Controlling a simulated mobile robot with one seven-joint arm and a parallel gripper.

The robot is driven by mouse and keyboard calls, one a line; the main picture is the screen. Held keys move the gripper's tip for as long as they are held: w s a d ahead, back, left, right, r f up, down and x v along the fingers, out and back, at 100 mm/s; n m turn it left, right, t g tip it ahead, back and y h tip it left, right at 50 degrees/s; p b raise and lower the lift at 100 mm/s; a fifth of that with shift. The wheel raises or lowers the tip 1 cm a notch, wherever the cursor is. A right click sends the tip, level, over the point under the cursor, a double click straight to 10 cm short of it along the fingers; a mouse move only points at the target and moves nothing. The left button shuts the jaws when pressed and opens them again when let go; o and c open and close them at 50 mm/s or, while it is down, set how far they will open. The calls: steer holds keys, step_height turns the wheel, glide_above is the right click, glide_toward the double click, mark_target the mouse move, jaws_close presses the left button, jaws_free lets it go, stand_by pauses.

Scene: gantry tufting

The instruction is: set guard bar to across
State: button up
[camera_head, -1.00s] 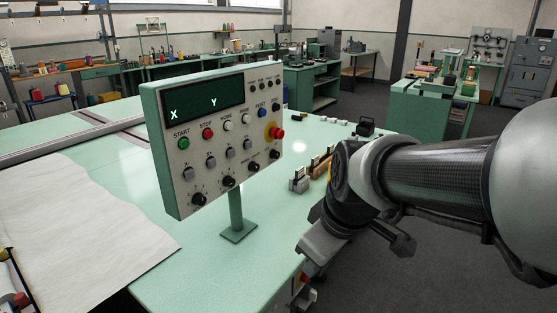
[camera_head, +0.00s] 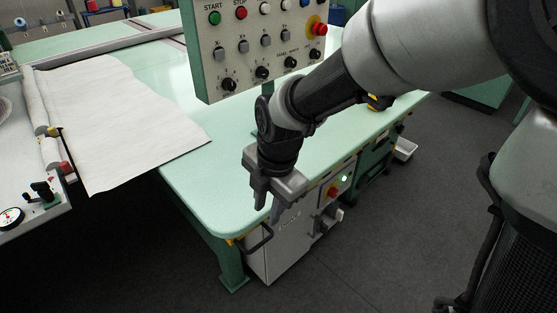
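My gripper (camera_head: 267,207) points down at the front corner of the green table, just above a grey-white cabinet (camera_head: 289,240). Its fingers look small and dark from here, and I cannot tell how far apart they are. A dark bent bar (camera_head: 259,239) sticks out at the cabinet's left upper edge, a little below the fingertips and apparently apart from them. It may be the guard bar, but no label on it can be read. The gripper and wrist cover part of the cabinet's top and the table edge.
A control panel (camera_head: 257,53) with buttons and knobs stands on the green table (camera_head: 180,185), close behind my arm. A red knob (camera_head: 333,191) and a lit green lamp (camera_head: 344,178) are on the cabinet side. White cloth (camera_head: 120,120) lies left. The dark floor in front is clear.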

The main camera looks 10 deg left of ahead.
mark_target(262, 242)
steer(key=f+b, duration=0.1)
steer(key=f, duration=0.3)
steer(key=w+a+f+b, duration=0.1)
steer(key=f+b, duration=0.1)
steer(key=f, duration=0.3)
steer(key=a+f+b, duration=0.1)
steer(key=f+b, duration=0.1)
steer(key=f, duration=0.3)
steer(key=shift+w+f, duration=0.15)
steer(key=shift+w, duration=0.2)
jaws_close()
